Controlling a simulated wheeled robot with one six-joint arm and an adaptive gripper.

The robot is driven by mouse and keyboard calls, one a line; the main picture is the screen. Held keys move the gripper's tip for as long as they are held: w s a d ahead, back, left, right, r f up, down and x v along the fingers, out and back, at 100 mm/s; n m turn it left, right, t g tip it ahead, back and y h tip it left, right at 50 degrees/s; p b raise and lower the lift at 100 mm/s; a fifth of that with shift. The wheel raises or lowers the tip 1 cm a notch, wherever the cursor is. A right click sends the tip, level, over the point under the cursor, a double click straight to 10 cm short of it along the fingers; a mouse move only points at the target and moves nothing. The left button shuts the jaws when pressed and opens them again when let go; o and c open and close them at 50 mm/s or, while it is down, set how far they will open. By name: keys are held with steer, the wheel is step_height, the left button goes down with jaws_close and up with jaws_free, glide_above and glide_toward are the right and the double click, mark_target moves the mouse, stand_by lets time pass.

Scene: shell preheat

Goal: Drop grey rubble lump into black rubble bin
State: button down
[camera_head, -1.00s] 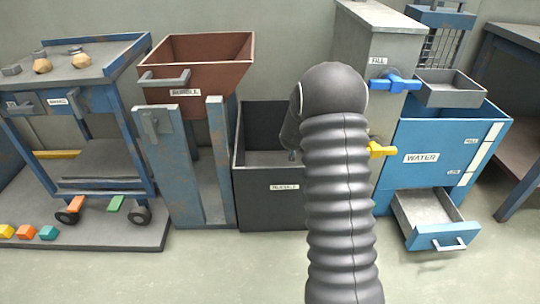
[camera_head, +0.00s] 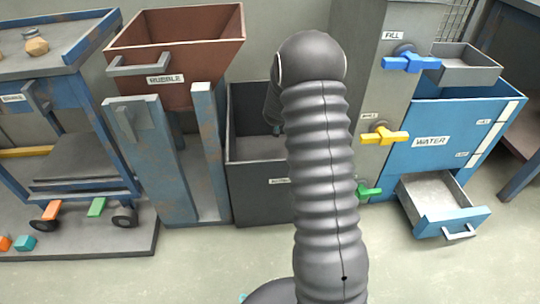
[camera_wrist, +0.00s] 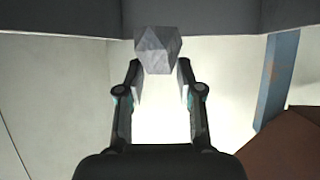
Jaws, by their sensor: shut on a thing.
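The grey rubble lump (camera_wrist: 157,49) is a faceted chunk at the tips of my gripper (camera_wrist: 158,70) in the wrist view. The two fingers are shut on it from either side. In the head view my arm hides the fingers and the lump. The black bin (camera_head: 258,200) is an open dark box on the floor, left of my arm. My arm covers its right part and most of its label. A dark grey band crosses the top of the wrist view beyond the lump; I cannot tell for sure that it is the bin.
A brown hopper (camera_head: 190,60) labelled RUBBLE stands on blue-grey posts left of the bin. A blue trolley (camera_head: 85,190) is farther left. A grey column (camera_head: 372,90) with coloured valves and a blue water tank (camera_head: 465,125) with an open drawer (camera_head: 450,222) are on the right.

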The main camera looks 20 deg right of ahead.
step_height(320, 180, down, 2)
steer(key=shift+b, duration=0.4)
steer(key=c, duration=0.7)
jaws_free()
steer(key=v, duration=1.2)
steer(key=shift+a, duration=0.1)
